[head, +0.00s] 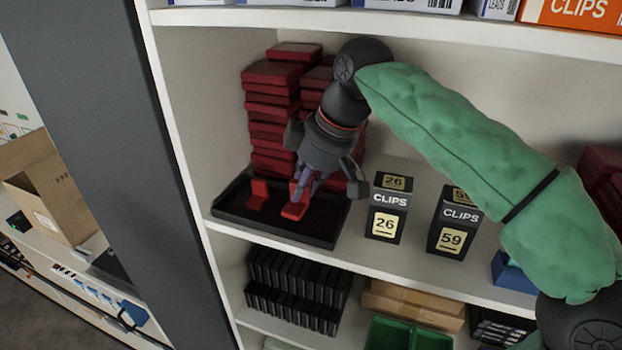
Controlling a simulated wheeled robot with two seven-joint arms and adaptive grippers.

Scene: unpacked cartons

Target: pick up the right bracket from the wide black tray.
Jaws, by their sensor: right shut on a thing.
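The wide black tray (262,228) lies on the middle shelf at its left end. Two red brackets are at the tray. The left bracket (259,194) stands free in it. The right bracket (294,211) is under my right gripper (305,184), which reaches down from above and is shut on it. The gripper hides the upper part of this bracket. I cannot tell whether the bracket still touches the tray floor. My left gripper is not in view.
A tall stack of red pieces (270,100) stands behind the tray. Two black clips boxes, 26 (384,222) and 59 (453,239), stand to its right. The shelf above (400,25) is close over my right arm. A green bin (390,333) sits below.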

